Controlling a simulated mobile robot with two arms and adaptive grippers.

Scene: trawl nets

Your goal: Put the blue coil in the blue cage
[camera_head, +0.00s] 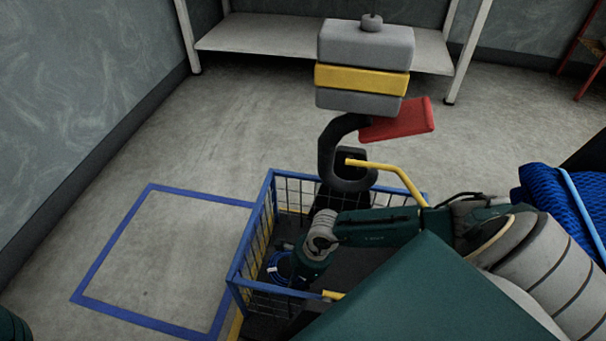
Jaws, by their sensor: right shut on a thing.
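The blue cage (240,262) is a wire-mesh basket with a blue frame, standing on the floor at the lower middle. My right arm reaches over it from the right, and my right gripper (287,268) points down inside it. The blue coil (277,271) shows at the gripper's tip, low in the cage behind the front mesh. The right gripper is shut on the coil. The arm and mesh hide the fingertips in part, and I cannot tell whether the coil touches the cage floor. My left gripper is out of view.
A grey and yellow hook block (362,78) with a dark hook (330,160) hangs just behind the cage. A red plate (398,120) is beside it. A blue net (555,205) lies at right. A shelf (300,40) stands behind. The blue floor outline (115,235) at left is empty.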

